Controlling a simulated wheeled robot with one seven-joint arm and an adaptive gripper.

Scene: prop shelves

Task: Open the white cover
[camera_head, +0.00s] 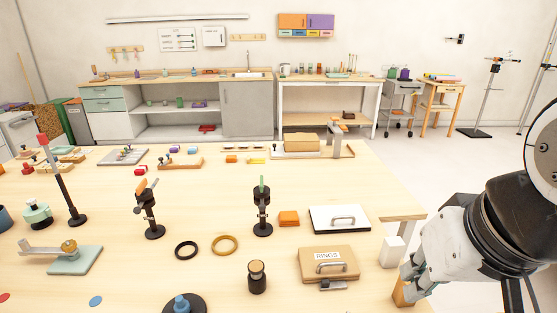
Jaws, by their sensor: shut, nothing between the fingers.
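The white cover (328,222) is a flat white panel with a dark edge and a grey bar handle on top. It lies on the right part of the wooden table and appears closed; what is under it is hidden. My gripper (409,281) is at the lower right, by the table's right edge. It is shut and empty, to the right of and nearer than the white cover, clear of its handle.
A wooden box labelled RINGS (321,257) with a handle stands just in front of the cover. A white block (393,252) stands between cover and gripper. An orange block (289,217) and a black clamp stand (263,215) are left of the cover.

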